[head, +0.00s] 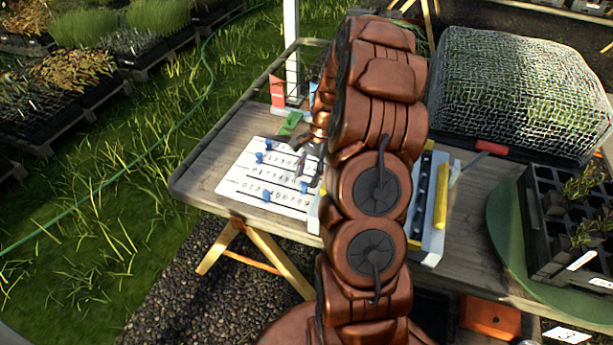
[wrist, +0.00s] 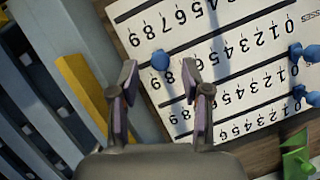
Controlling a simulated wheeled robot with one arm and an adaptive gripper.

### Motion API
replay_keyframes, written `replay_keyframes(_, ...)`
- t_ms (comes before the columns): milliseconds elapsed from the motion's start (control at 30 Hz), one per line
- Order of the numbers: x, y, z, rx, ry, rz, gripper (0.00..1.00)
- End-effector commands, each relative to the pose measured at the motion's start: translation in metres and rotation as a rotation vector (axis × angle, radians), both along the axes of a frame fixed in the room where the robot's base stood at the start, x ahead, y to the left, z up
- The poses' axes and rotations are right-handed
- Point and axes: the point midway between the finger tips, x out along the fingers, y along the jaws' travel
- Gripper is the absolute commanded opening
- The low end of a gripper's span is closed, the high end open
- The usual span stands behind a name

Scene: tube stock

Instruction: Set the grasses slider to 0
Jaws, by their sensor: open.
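A white slider board (head: 240,186) lies on the table, with rows of printed numbers, dark slots and blue knobs. It also fills much of the wrist view (wrist: 245,88). One blue knob (wrist: 160,60) sits near the 8 and 9 end of a row; other knobs (wrist: 298,92) sit near the 0 ends. Row names are too small to read, so I cannot tell which is grasses. My gripper (wrist: 160,82) is open and empty over the board's high-number end, its fingertips pointing toward the lone knob. In the head view my arm hides part of the board.
A grey tray with a yellow bar (head: 441,190) stands right of the board. A green item (head: 290,123) and a red item (head: 277,92) are behind it, near a white post (head: 291,45). A mesh-covered crate (head: 515,90) and a dark pot tray (head: 545,215) are at right.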

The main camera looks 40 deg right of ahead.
Motion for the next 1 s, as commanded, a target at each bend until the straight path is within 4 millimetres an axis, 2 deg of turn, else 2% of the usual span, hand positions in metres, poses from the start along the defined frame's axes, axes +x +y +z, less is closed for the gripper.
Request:
replay_keyframes(200, 0.0, 0.005, -0.013, -0.002, -0.002, 0.0, 0.48)
replay_keyframes(467, 0.0, 0.006, -0.014, -0.002, -0.002, 0.0, 0.48)
replay_keyframes(933, 0.0, 0.006, -0.014, -0.002, -0.002, 0.0, 0.01)
replay_keyframes(1000, 0.0, 0.006, -0.014, -0.002, -0.002, 0.0, 0.0)
